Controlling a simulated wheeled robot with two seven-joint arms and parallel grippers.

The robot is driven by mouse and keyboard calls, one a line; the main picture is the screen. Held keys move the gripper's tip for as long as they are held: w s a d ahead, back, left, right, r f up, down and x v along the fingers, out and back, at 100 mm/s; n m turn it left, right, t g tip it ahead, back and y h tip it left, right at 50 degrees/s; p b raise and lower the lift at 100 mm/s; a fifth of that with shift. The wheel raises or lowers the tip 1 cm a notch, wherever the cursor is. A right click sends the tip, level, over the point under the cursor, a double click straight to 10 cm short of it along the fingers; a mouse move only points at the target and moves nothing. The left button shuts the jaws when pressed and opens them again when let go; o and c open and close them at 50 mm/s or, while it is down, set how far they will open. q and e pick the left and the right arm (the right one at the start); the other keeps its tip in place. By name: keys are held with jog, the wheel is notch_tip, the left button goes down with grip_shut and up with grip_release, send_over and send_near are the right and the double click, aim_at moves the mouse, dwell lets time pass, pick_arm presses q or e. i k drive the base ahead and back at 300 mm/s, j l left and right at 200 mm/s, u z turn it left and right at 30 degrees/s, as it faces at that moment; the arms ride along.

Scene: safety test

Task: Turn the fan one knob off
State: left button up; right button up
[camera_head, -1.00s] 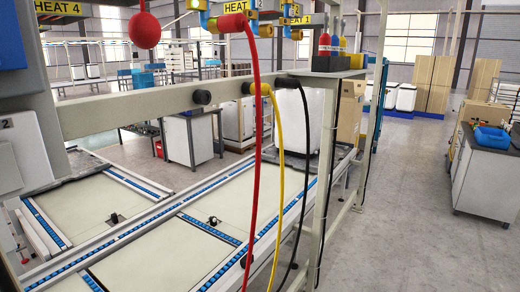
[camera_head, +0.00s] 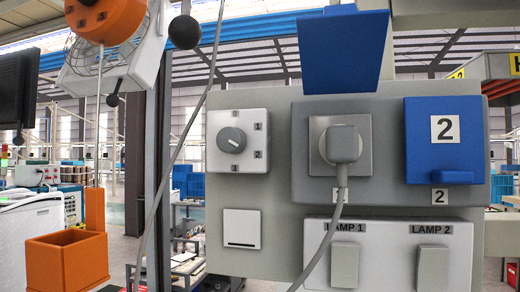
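A round grey knob (camera_head: 232,140) sits on a white square switch plate (camera_head: 214,160) on the grey panel. The plate has small marks around the knob: 0 at the top, 1 and 2 at the right and 3 at the bottom. A light mark on the knob seems to point to the lower right, toward 2, but it is too small to be sure. A caged fan (camera_head: 88,62) with an orange part hangs at the upper left. No label on the knob plate naming the fan is readable. Neither gripper is in view.
Right of the knob, a grey plug (camera_head: 343,144) with a cable sits in a socket under a raised blue cover (camera_head: 344,52). A closed blue cover (camera_head: 446,128) is marked 2. Lamp switches (camera_head: 388,262) are below. Another cable hangs left of the knob. An orange bin (camera_head: 66,266) is lower left.

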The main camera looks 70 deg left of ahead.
aim_at(229, 140)
jog(key=j+u, duration=0.1)
jog(key=u, duration=0.3)
jog(key=j+u, duration=0.1)
jog(key=u, duration=0.3)
jog(key=j+u, duration=0.1)
jog(key=u, duration=0.35)
jog(key=j+u, duration=0.15)
jog(key=u, duration=0.25)
jog(key=j+u, duration=0.1)
jog(key=u, duration=0.3)
